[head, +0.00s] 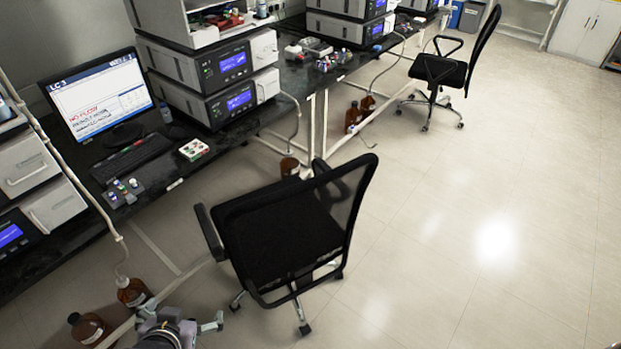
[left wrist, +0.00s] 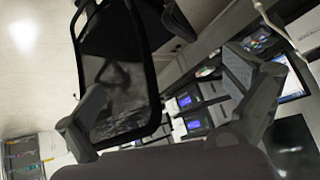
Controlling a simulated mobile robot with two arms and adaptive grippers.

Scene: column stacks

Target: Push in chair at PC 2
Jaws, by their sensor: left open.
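A black mesh-back office chair (head: 285,225) on a wheeled base stands in the aisle, apart from the bench and turned at an angle. Its backrest is on the right side and its seat faces the bench. A computer monitor (head: 97,98) with a keyboard (head: 132,158) sits on the bench; I cannot tell if it is PC 2. My left gripper (head: 186,316) is low at the bottom, left of and below the chair, apart from it. In the left wrist view the gripper (left wrist: 165,72) is open and empty, with the chair's mesh back (left wrist: 117,65) beyond its fingers. My right gripper is not in view.
The dark bench (head: 70,225) runs along the left with instrument stacks (head: 215,80). Brown bottles (head: 88,328) stand on the floor near my left gripper. A second black chair (head: 445,72) is farther back. The floor (head: 500,200) at right is clear.

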